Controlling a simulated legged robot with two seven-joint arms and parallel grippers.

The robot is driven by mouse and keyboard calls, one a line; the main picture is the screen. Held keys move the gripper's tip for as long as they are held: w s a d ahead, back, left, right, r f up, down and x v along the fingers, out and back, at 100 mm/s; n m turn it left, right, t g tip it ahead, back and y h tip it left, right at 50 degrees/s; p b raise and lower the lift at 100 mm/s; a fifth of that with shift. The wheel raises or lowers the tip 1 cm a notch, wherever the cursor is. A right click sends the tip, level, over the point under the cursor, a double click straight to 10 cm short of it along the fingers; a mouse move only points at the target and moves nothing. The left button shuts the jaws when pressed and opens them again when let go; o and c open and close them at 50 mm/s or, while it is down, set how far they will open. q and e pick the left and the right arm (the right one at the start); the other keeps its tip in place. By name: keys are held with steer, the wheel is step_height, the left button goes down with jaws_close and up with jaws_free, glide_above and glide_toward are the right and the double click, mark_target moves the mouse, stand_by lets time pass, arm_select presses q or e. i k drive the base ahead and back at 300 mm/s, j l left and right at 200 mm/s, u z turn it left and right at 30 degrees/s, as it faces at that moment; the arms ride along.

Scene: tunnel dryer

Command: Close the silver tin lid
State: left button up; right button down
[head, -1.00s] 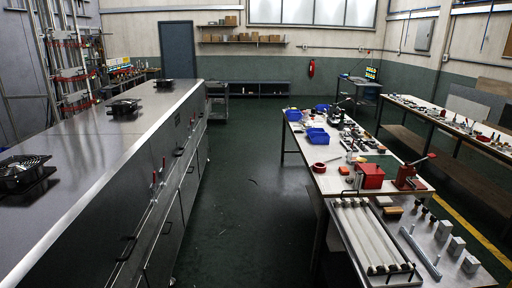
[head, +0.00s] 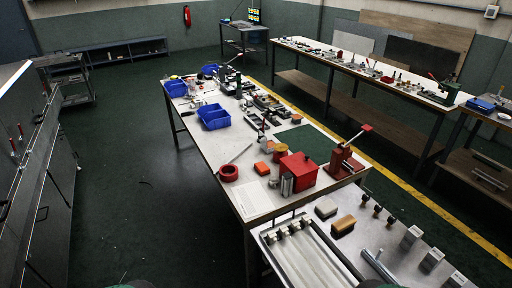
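I cannot clearly make out a silver tin with a lid. Small silver cylinders (head: 287,185) stand at the front left of a red box (head: 298,170) on the long workbench (head: 215,150). They are too small to tell whether one is the tin or whether a lid is open or shut. Neither of my grippers is in view. Only small dark green shapes show at the bottom edge, and I cannot tell what they are.
Blue bins (head: 214,117), a red tape roll (head: 229,173) and a red lever press (head: 345,158) stand on the workbench. A metal table with a roller tray (head: 300,245) adjoins its near end. The green floor (head: 150,190) to the left is clear.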

mark_target(262, 139)
steer(key=i+u, duration=0.1)
steer(key=u, duration=0.3)
steer(key=i+u, duration=0.1)
steer(key=u, duration=0.3)
steer(key=i, duration=2.2)
steer(key=i+z, duration=0.2)
steer(key=z, duration=0.3)
steer(key=i+j+z, duration=0.2)
steer(key=z, duration=0.25)
steer(key=i+j+z, duration=0.2)
steer(key=z, duration=0.3)
steer(key=i+j+z, duration=0.1)
steer(key=j+z, duration=0.2)
steer(key=z, duration=0.5)
